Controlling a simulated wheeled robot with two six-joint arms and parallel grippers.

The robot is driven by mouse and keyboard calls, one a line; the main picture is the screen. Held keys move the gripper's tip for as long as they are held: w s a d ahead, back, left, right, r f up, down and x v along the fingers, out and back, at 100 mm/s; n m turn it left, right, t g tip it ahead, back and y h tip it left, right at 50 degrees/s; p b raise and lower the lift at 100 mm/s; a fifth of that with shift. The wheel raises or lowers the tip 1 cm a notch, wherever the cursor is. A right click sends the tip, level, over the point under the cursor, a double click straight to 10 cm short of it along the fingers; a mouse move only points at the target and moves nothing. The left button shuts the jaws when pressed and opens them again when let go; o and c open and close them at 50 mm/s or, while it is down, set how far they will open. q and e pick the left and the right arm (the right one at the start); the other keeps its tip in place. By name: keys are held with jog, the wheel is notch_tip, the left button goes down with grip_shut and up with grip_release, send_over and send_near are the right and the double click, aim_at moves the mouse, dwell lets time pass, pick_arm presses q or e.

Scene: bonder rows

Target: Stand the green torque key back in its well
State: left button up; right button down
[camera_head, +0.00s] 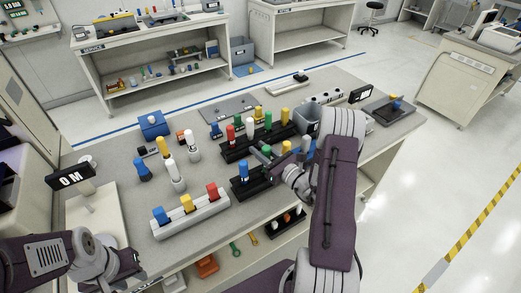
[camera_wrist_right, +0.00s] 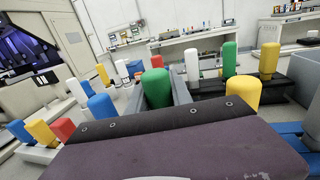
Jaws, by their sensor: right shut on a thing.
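My right gripper (camera_head: 263,154) is shut on a green torque key (camera_wrist_right: 156,88), which shows between its grey fingers in the right wrist view. In the head view the held key (camera_head: 266,150) is small and partly covered by the gripper, above the middle of the bench. Black racks with wells stand below and behind it: a long rack (camera_head: 234,156) with several coloured keys and a short rack (camera_head: 262,184) holding a blue key (camera_head: 243,170). Which well is the green key's own cannot be told. My left gripper (camera_head: 128,263) is low at the left, its fingers unclear.
A pale block (camera_head: 192,219) with blue, yellow and red keys stands at the front. White, yellow and blue keys stand at the left. Another green key (camera_head: 268,119) stands in the long rack. A grey bin (camera_head: 308,118) is close behind my right arm.

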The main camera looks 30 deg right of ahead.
jog(key=shift+f+b, duration=0.75)
jog(key=shift+f, duration=0.2)
jog(key=c, duration=1.1)
grip_release()
jog(key=b+v, duration=0.1)
jog(key=v, duration=0.8)
jog(key=shift+r, duration=0.1)
